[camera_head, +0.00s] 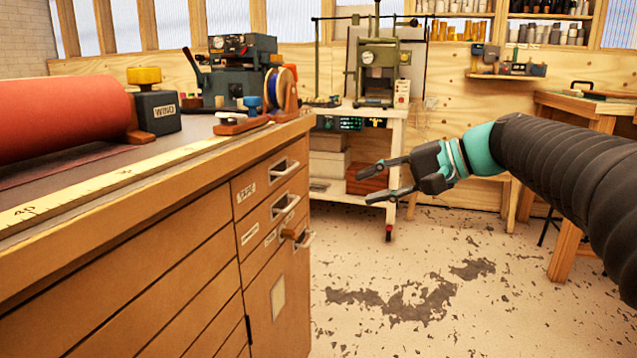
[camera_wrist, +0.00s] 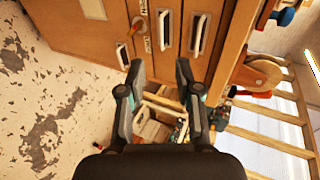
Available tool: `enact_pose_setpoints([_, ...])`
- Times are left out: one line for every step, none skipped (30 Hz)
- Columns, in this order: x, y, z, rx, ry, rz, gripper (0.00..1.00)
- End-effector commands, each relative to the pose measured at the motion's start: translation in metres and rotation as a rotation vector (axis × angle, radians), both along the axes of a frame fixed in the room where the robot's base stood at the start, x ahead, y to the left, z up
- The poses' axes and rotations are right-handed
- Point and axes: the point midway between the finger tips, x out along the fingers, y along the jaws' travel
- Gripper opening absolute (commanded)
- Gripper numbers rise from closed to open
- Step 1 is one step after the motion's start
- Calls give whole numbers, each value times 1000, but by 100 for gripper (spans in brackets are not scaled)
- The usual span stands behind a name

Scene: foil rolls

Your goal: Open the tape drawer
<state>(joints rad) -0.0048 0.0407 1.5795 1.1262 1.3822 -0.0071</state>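The tape drawer (camera_head: 270,185) is the top small drawer at the right end of the wooden cabinet, with a "TAPE" label and a metal pull handle (camera_head: 285,168). It looks closed, its front level with the drawers below. In the wrist view, which is turned sideways, its handle (camera_wrist: 197,33) shows near the top, beyond my fingertips. My gripper (camera_head: 376,181) is open and empty, in the air to the right of the drawer and apart from the handle. The wrist view also shows my gripper (camera_wrist: 160,66) with its two fingers spread and nothing between them.
Two more handles (camera_head: 286,205) (camera_head: 305,239) and a wooden knob (camera_head: 289,234) sit below on the cabinet. A red roll (camera_head: 60,118), a "WIND" box (camera_head: 155,112) and a tape dispenser (camera_head: 280,95) stand on top. A white cart (camera_head: 396,135) stands behind; the floor in front is clear.

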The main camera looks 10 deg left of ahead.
Motion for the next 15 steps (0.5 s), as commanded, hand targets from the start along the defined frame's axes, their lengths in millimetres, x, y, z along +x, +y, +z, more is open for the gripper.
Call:
enact_pose_setpoints([14,7,1,54,6,21,34])
enact_pose_setpoints([20,10,5,85,6,31,34])
enact_pose_setpoints([27,14,10,121,8,46,34])
enact_pose_setpoints([31,16,13,145,8,54,34])
enact_pose_setpoints([35,18,17,166,8,62,34])
enact_pose_setpoints([39,20,20,190,9,71,34])
enact_pose_setpoints([41,21,22,203,7,77,34])
enact_pose_setpoints([43,22,24,215,8,81,34])
enact_pose_setpoints([45,23,25,226,8,86,34])
enact_pose_setpoints([46,24,26,231,7,88,34])
enact_pose_setpoints([46,26,27,236,7,91,34])
enact_pose_setpoints([47,28,28,239,7,92,34])
enact_pose_setpoints([47,31,27,240,7,93,34])
enact_pose_setpoints([47,34,27,240,7,93,34])
enact_pose_setpoints([47,38,26,239,7,93,34])
